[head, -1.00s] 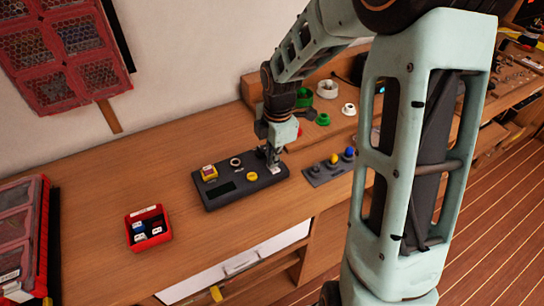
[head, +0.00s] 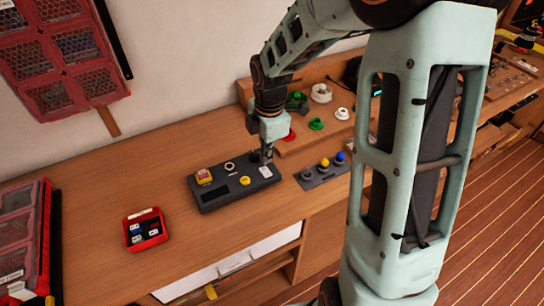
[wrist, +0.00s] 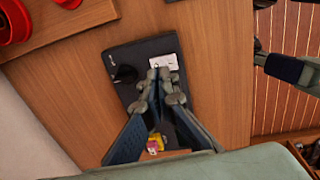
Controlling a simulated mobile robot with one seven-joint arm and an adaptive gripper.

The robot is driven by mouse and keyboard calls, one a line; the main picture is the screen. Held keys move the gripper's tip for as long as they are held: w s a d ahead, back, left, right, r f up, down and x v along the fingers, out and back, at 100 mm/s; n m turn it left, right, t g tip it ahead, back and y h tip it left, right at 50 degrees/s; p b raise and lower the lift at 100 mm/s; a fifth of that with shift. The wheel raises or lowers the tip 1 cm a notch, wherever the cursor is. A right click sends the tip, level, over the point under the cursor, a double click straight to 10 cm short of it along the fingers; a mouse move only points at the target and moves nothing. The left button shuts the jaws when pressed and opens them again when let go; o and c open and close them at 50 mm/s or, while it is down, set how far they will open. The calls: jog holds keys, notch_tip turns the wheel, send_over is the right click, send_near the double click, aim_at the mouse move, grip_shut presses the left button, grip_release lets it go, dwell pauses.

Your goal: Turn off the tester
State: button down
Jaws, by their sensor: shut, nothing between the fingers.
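The tester (head: 228,192) is a dark flat box on the wooden bench. Its top bears a red-and-yellow button (head: 204,176), a white-ringed control (head: 229,166), a yellow button (head: 245,180), a dark display and a small white switch plate (head: 265,171) at the right end. My gripper (head: 266,158) is shut and empty, pointing down just behind that plate. In the wrist view, the closed fingertips (wrist: 162,84) are beside the white plate (wrist: 163,62); touching cannot be told. The fingers hide part of the tester there. The switch's position is too small to read.
A panel with grey, yellow and blue knobs (head: 323,170) lies right of the tester. A red bin (head: 146,229) stands to the left. Green, red and white round parts (head: 315,124) sit on a raised board behind.

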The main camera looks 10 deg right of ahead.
aim_at(265, 169)
notch_tip(265, 169, up, 10)
jog(key=w, duration=0.1)
jog(key=shift+a, duration=0.15)
jog(key=shift+f, duration=0.1)
